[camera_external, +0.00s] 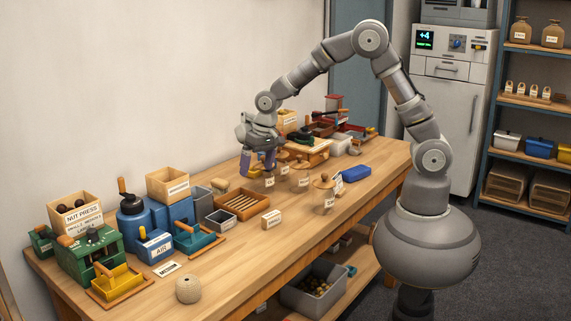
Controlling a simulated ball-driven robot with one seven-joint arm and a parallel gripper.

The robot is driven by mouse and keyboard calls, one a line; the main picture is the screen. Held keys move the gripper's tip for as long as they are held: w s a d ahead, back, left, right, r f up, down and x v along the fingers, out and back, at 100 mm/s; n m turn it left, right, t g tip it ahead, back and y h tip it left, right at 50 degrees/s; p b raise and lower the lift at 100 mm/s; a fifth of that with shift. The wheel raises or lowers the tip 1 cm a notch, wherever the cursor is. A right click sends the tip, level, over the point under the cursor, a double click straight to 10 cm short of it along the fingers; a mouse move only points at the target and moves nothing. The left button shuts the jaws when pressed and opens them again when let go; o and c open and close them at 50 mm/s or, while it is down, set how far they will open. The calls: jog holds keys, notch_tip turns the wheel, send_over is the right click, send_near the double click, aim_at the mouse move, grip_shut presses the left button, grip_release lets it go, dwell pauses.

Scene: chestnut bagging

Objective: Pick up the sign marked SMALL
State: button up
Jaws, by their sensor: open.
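Several small labels stand or lie on the wooden table (240,257), but I cannot tell for certain which one reads SMALL. A small cream block with a printed label (271,219) stands near the table's middle front edge. A flat white card (167,269) lies near the left end, and a small white sign (338,184) stands beside the blue box. My gripper (259,165) is open and points down over the back middle of the table, next to the lidded glass jars. A purple-blue thing shows at its fingers; I cannot tell whether they touch it.
Several lidded jars (325,196) stand right of my gripper. A tray of wooden rods (241,204), a blue press (171,212), a green machine (92,257) and a twine ball (188,290) are to the left. A blue box (356,174) lies right. The front middle tabletop is mostly clear.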

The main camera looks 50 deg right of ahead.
jog(key=g+h, duration=0.1)
jog(key=g, duration=0.1)
send_over(271, 214)
jog(key=f, duration=0.9)
jog(key=shift+w+a, duration=0.15)
jog(key=shift+w, duration=0.15)
jog(key=f+b, duration=0.1)
jog(key=f, duration=0.1)
jog(key=f+b, duration=0.1)
jog(key=f, duration=0.1)
jog(key=s+f+b, duration=0.1)
jog(key=f, duration=0.1)
jog(key=shift+f, duration=0.3)
jog(key=shift+w+f, duration=0.1)
jog(key=shift+f, duration=0.1)
jog(key=shift+r, duration=0.15)
jog(key=c, duration=1)
